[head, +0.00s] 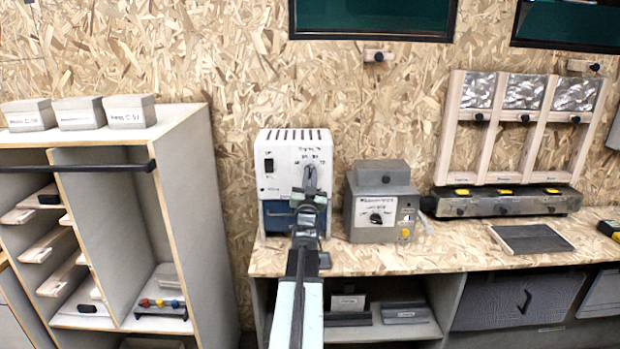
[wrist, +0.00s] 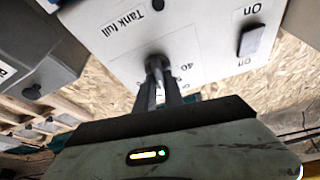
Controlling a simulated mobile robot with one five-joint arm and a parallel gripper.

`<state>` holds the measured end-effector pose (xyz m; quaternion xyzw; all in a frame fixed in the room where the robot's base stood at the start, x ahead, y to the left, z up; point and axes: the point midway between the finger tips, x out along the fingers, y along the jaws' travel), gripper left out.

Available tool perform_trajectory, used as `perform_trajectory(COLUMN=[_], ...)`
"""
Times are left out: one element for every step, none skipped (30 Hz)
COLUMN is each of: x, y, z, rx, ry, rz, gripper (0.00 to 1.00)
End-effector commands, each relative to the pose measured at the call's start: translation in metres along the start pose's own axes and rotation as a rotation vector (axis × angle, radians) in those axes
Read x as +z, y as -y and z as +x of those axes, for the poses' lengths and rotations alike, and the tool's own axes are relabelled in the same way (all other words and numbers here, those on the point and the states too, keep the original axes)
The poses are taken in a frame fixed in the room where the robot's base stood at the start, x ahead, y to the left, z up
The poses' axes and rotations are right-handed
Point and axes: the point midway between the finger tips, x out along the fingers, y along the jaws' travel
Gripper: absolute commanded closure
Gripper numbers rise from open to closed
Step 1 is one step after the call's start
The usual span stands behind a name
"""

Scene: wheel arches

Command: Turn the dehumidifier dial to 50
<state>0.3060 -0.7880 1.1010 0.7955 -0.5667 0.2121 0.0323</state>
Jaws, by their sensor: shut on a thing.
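The dehumidifier (head: 268,170) is a white box with a dark blue lower part, standing at the left end of the bench. Its dial (head: 311,172) is on the upper right of the front face, partly hidden by my gripper (head: 309,190). In the wrist view the white face (wrist: 215,35) appears turned over, with "Tank full", "On", "Off" and "40" marks. There my gripper (wrist: 157,72) is shut on the dial (wrist: 156,60), whose knob is mostly hidden between the fingers. I cannot read which number the dial points to.
Further right is a dark unit with yellow labels (head: 504,203) below a wooden frame. A tall grey shelf unit (head: 183,170) stands to the left. The bench front (head: 380,262) has bare room.

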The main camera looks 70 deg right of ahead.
Motion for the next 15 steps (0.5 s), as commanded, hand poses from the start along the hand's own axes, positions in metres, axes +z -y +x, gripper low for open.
perform_trajectory(x=[0.0002, 0.0001, 0.0, -0.0001, -0.0002, -0.0003, -0.0004, -0.0005, -0.0006, -0.0008, -0.001, -0.0012, -0.0013, -0.0014, -0.0014], y=[-0.0008, -0.001, -0.0012, -0.0013, -0.0012, -0.0012, -0.0011, -0.0012, -0.0015, -0.0017, -0.0018, -0.0017, -0.0016, -0.0015, -0.0014], z=[0.0002, 0.0002, 0.0003, 0.0004, 0.0005, 0.0006, 0.0006, 0.0007, 0.0008, 0.0008, 0.0009, 0.0009, 0.001, 0.001, 0.001], rx=[-0.013, -0.022, -0.035, -0.044, -0.053, -0.066, -0.075, -0.084, -0.096, -0.104, -0.113, -0.124, -0.132, -0.139, -0.148], ry=[-0.001, -0.001, -0.001, -0.001, -0.001, -0.001, -0.001, -0.001, -0.001, -0.001, -0.001, -0.002, -0.002, -0.002, -0.002], rz=[-0.033, -0.056, -0.086, -0.109, -0.132, -0.161, -0.183, -0.206, -0.234, -0.255, -0.275, -0.302, -0.32, -0.336, -0.358], gripper=[1.0, 1.0, 1.0, 1.0, 1.0, 1.0, 1.0, 1.0, 1.0, 1.0, 1.0, 1.0, 1.0, 1.0, 1.0])
